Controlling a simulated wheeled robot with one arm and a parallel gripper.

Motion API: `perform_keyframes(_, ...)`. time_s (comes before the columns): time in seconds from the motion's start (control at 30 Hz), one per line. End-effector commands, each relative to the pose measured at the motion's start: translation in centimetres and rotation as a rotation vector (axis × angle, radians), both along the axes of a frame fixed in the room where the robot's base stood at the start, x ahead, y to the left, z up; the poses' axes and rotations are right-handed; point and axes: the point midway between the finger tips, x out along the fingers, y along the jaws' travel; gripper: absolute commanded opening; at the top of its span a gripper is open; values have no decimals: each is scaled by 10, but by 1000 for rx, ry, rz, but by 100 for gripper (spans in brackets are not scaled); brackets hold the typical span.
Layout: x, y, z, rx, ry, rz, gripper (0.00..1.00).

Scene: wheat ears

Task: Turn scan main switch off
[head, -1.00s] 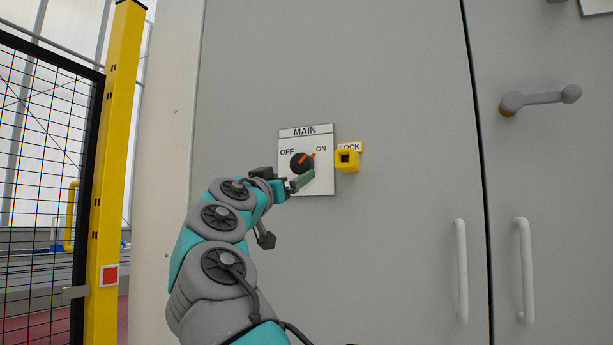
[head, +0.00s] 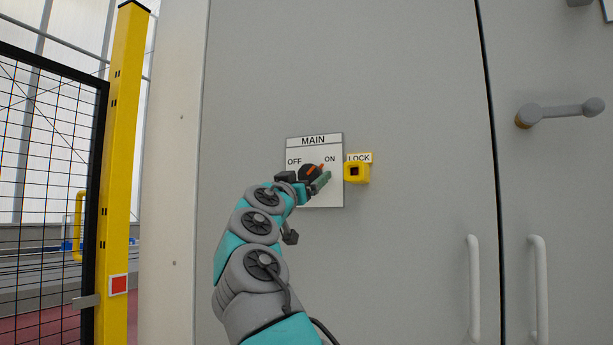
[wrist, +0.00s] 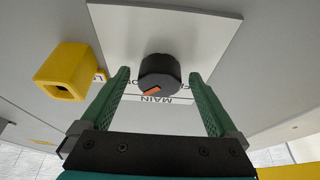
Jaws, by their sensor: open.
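The main switch is a round black knob (head: 309,172) with an orange pointer, on a white plate (head: 314,141) marked MAIN, OFF and ON. The pointer is turned toward ON at the upper right. The knob (wrist: 160,72) also shows in the wrist view, upside down. My gripper (wrist: 160,85) is open, with one green finger on each side of the knob and a gap to each. In the head view my gripper (head: 306,186) is just below the knob and covers its lower part. I cannot tell how deep the knob sits between the fingers.
A yellow lock block (head: 356,171) sticks out just right of the plate and also shows in the wrist view (wrist: 65,72). The grey cabinet door (head: 410,90) is otherwise flat. White handles (head: 473,290) and a grey lever (head: 560,111) are at right. A yellow post (head: 118,170) stands at left.

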Motion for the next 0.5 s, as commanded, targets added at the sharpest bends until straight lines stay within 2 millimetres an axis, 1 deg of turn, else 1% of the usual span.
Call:
perform_keyframes(0.1,0,0,0,0,0,0,94)
perform_keyframes(0.5,-1,0,0,0,0,0,49)
